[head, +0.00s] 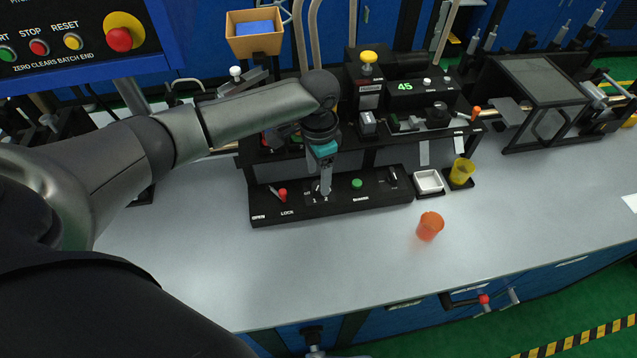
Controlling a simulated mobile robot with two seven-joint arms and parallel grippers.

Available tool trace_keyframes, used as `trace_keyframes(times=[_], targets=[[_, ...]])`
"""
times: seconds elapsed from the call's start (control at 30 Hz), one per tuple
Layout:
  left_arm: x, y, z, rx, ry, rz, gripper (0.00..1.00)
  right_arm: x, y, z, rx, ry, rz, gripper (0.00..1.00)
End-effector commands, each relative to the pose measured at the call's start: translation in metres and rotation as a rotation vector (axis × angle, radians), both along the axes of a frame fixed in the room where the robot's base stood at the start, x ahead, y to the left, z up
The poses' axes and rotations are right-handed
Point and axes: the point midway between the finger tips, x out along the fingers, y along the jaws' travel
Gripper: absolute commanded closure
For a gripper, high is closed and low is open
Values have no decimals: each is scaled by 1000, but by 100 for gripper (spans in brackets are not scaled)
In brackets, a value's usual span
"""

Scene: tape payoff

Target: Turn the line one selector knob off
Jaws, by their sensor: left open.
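A low black control panel (335,203) lies on the bench, with a red-tipped lever (283,194) marked OPEN and LOCK at its left. A green button (357,183) sits right of its middle, and a small black switch or knob (392,175) is near its right end. My left gripper (325,190) points down over the panel, between the red-tipped lever and the green button. Its jaws are open. Whatever control lies under the fingertips is mostly hidden, so I cannot tell whether they touch a selector knob or how it is turned. My right gripper is not in view.
An orange cup (430,226) stands on the bench in front of the panel. A white dish (428,182) and a yellow cup (462,171) stand right of it. A black machine with a green 45 display (405,87) rises behind. The front bench surface is mostly clear.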

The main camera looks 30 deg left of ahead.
Motion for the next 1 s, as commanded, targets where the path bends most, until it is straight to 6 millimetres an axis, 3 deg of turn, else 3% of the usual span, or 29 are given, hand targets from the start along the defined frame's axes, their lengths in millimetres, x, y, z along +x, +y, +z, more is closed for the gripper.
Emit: trace_keyframes(times=[0.2, 0.57, 1.0], targets=[[0, 0, -28, 0, 1, 0, 31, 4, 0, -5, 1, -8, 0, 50], [0, 0, -33, -1, -1, -1, 31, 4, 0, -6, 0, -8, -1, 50], [0, 0, -33, 0, 0, 0, 78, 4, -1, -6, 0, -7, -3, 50]])
